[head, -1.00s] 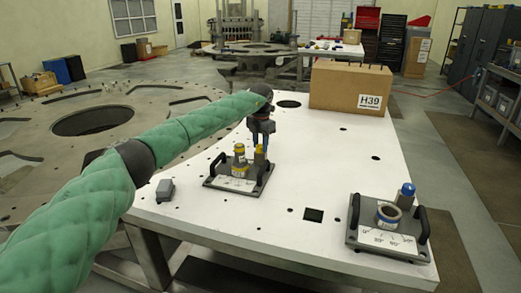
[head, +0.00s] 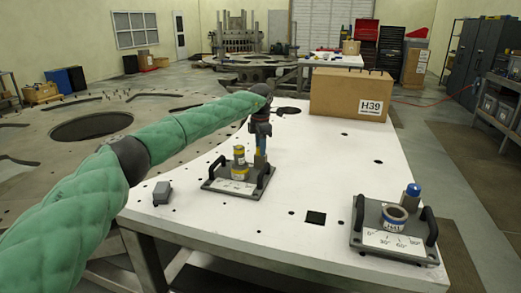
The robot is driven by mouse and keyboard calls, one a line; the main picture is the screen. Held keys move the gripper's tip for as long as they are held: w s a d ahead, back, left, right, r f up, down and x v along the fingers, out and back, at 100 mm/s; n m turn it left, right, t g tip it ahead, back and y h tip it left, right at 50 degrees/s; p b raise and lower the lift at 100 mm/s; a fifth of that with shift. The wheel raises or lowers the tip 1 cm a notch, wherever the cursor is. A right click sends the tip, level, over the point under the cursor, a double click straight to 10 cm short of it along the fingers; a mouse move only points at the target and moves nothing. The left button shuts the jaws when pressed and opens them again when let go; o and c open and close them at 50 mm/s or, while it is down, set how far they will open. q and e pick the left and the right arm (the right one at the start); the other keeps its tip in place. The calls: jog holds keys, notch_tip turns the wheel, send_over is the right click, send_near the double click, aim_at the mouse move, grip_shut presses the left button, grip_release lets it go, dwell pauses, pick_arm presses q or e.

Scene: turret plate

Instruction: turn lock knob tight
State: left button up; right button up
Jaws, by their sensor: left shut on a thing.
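The left turret plate (head: 213,184) is a dark plate with two black handles and a white scale strip on the white table. A yellow-banded turret (head: 239,170) stands upright on it. A grey post (head: 260,162) stands behind and right of the turret. My left gripper (head: 261,150) points down at the top of this post and is shut on the yellow lock knob there, which its fingers mostly hide. My right gripper is not in view.
A cardboard box marked H39 (head: 345,93) stands at the table's back. A small grey box (head: 162,192) lies left of the left plate. The white table (head: 320,160) has several holes and one square cutout (head: 315,218); its middle is clear.

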pick_arm(q)
jog(key=shift+f+m+b, duration=0.15)
jog(key=shift+m+b, duration=0.5)
jog(key=shift+m, duration=0.55)
jog(key=shift+m+b, duration=0.3)
jog(key=shift+m, duration=1.4)
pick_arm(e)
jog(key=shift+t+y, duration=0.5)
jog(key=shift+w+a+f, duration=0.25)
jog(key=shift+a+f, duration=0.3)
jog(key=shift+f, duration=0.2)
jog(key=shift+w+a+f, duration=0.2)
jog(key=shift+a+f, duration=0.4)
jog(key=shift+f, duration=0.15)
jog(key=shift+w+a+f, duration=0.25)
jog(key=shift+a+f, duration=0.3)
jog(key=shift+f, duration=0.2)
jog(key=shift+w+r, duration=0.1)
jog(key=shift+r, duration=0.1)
pick_arm(q)
jog(key=o, duration=1)
jog(key=shift+r, duration=0.25)
